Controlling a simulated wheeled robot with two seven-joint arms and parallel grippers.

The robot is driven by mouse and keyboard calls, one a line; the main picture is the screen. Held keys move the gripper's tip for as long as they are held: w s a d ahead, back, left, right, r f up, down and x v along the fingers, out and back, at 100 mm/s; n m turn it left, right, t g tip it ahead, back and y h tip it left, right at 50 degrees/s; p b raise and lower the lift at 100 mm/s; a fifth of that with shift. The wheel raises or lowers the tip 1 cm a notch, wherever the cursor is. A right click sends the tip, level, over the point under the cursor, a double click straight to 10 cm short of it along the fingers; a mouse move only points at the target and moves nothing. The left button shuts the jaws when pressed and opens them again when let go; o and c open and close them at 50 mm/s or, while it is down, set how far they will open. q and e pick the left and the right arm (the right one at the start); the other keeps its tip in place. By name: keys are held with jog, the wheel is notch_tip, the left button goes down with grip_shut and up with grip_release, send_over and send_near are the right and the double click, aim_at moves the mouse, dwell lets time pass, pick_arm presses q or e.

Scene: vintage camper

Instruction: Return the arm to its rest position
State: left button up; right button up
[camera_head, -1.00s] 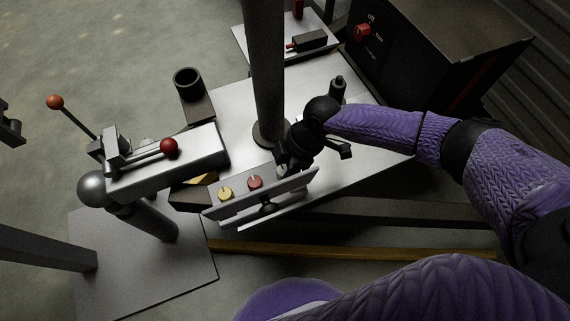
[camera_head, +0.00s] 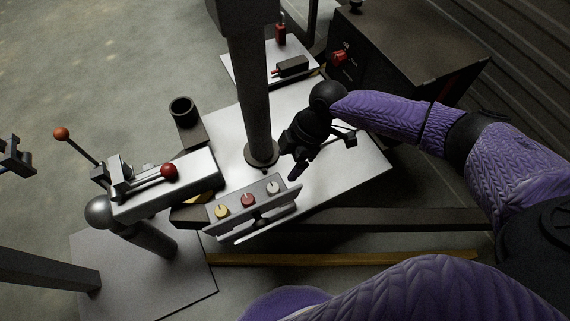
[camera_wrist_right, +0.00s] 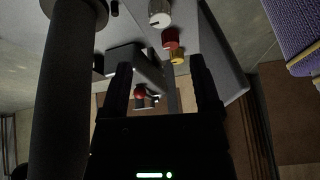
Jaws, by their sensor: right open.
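My right arm (camera_head: 390,115), in a purple sleeve, reaches in from the right. Its black gripper (camera_head: 296,172) points down, just beyond and above the silver knob (camera_head: 274,187) in the head view. The gap between them looks clear. In the right wrist view the two fingers (camera_wrist_right: 162,85) stand wide apart with nothing held between them. The silver knob (camera_wrist_right: 159,15) shows beyond them, with the red knob (camera_wrist_right: 171,38) and the yellow knob (camera_wrist_right: 178,57).
A grey post (camera_head: 255,95) rises close left of the right gripper. A lever with a red ball (camera_head: 169,170) and a black cup (camera_head: 182,108) stand farther left. A dark cabinet (camera_head: 420,60) stands behind the arm.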

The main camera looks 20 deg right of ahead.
pick_arm(q)
jog(key=shift+s, duration=0.35)
